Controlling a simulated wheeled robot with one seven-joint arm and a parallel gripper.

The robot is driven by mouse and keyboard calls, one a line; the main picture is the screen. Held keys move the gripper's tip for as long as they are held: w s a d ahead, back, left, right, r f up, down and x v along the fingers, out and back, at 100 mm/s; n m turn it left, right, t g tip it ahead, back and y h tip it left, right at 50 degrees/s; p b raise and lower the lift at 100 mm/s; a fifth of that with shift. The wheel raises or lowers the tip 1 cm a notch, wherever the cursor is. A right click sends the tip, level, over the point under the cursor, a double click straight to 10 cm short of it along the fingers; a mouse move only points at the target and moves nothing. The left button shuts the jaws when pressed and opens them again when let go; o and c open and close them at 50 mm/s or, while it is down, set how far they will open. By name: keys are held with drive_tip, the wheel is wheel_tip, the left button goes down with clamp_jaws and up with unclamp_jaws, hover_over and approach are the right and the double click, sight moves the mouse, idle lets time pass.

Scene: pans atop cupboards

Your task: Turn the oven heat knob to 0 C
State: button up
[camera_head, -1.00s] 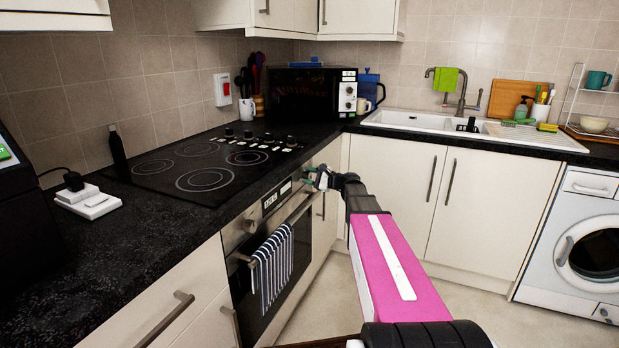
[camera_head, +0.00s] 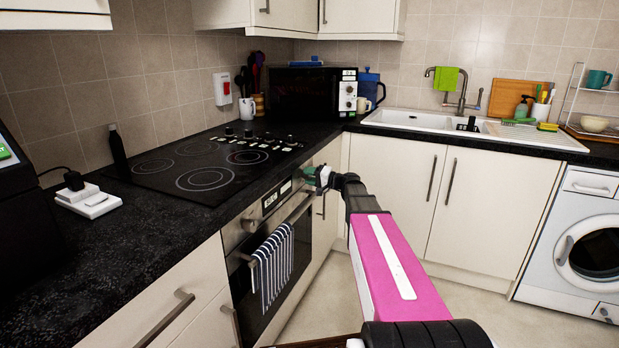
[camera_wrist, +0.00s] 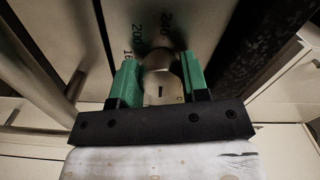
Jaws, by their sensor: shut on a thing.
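The oven (camera_head: 268,262) is set under the black counter at centre left, with a steel control panel along its top. My gripper (camera_head: 314,176) is at the right end of that panel in the head view. In the wrist view, its two green fingers (camera_wrist: 160,76) are closed on either side of a round metal heat knob (camera_wrist: 162,88). The knob has a small dark mark on its face. The numbers 160, 200 and 240 show on the panel beyond it. In the head view my gripper hides this knob. A second knob (camera_head: 250,224) is at the panel's left end.
A striped towel (camera_head: 273,263) hangs on the oven door handle (camera_head: 300,208). The black hob (camera_head: 205,165) with its own knobs lies above on the counter. White cupboards (camera_head: 395,185) stand to the right. The floor (camera_head: 465,305) there is clear.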

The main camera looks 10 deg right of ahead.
drive_tip(key=n, duration=0.4)
drive_tip(key=shift+f+n, duration=0.1)
drive_tip(key=shift+n, duration=0.2)
drive_tip(key=n, duration=0.4)
drive_tip(key=shift+n, duration=0.3)
drive_tip(key=n, duration=0.4)
drive_tip(key=shift+d+f, duration=0.1)
drive_tip(key=shift+w+n, duration=0.1)
drive_tip(key=shift+n, duration=1.9)
drive_tip(key=o, duration=0.9)
drive_tip(key=v, duration=1.1)
